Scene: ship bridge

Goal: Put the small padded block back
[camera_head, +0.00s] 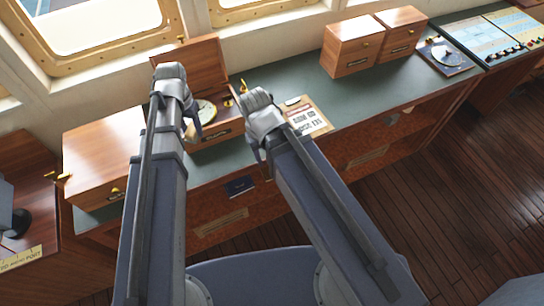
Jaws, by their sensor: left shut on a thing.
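An open wooden box (222,134) with a raised lid (190,62) stands on the green counter, with a round dial instrument (207,112) inside. My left gripper (190,124) is over the left part of this box, pointing down and shut on a small pale tan piece (188,134). This looks like the small padded block, but most of it is hidden by my gripper and arm. I cannot tell if it touches the box. My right gripper (251,148) hangs at the counter's front edge, right of the box. Its jaws are too small to read.
A closed wooden case (98,160) stands left of the box. A clipboard with a printed sheet (308,118) lies right of my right gripper. Wooden boxes (352,45) and a chart panel (480,40) are farther right. The green counter (300,82) is clear between them.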

